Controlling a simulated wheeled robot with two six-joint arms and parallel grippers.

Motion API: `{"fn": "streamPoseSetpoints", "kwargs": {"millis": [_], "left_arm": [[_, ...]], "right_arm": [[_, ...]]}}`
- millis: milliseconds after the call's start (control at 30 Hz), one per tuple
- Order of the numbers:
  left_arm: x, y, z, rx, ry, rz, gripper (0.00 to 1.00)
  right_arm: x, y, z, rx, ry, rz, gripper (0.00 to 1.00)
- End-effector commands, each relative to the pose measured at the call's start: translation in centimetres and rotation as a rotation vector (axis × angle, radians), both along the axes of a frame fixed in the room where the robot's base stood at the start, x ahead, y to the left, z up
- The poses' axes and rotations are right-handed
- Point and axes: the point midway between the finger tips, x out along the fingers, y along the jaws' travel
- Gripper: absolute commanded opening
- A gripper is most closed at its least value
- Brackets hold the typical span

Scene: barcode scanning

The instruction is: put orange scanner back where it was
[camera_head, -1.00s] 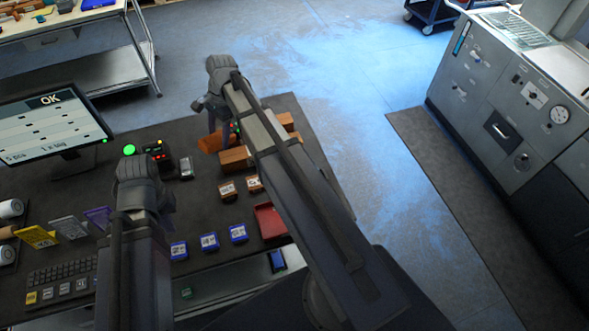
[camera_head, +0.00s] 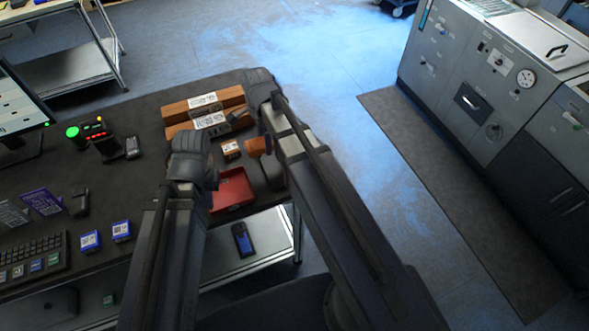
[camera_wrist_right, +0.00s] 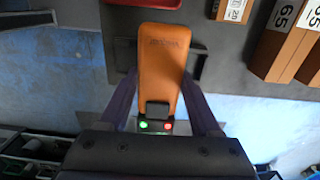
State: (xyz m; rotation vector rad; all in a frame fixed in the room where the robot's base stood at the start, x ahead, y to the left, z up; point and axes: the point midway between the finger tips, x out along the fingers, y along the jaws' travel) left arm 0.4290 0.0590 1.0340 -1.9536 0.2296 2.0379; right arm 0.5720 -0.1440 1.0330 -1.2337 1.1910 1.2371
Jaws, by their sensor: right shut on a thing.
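The orange scanner (camera_head: 255,147) is over the right part of the dark table, just beyond the red tray. In the right wrist view the orange scanner (camera_wrist_right: 161,60) lies between the two fingers of my right gripper (camera_wrist_right: 163,88), which is shut on it. A green and a red light glow at its near end. In the head view my right gripper (camera_head: 262,122) is partly hidden by its own arm.
The red tray (camera_head: 233,194) sits near the table's front right edge. Long brown boxes (camera_head: 203,110) with white labels lie at the back right. A small labelled box (camera_head: 231,149) lies left of the scanner. Blue boxes (camera_head: 121,231) lie at the front left.

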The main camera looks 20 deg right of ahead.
Motion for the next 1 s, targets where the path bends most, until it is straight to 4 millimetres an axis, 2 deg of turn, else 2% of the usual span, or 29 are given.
{"fn": "streamPoseSetpoints", "kwargs": {"millis": [267, 700, 1000], "left_arm": [[0.0, 0.0, -0.6, 0.0, 0.0, 0.0, 0.0], [0.0, 0.0, -6.4, 0.0, 0.0, 0.002, 0.0], [0.0, 0.0, -6.9, 0.0, 0.0, 0.002, 0.0]], "right_arm": [[0.0, 0.0, -0.6, -0.003, -0.002, -0.002, 0.0], [0.0, 0.0, -6.4, -0.002, -0.001, -0.002, 0.0], [0.0, 0.0, -6.8, -0.002, -0.001, -0.002, 0.0]]}}
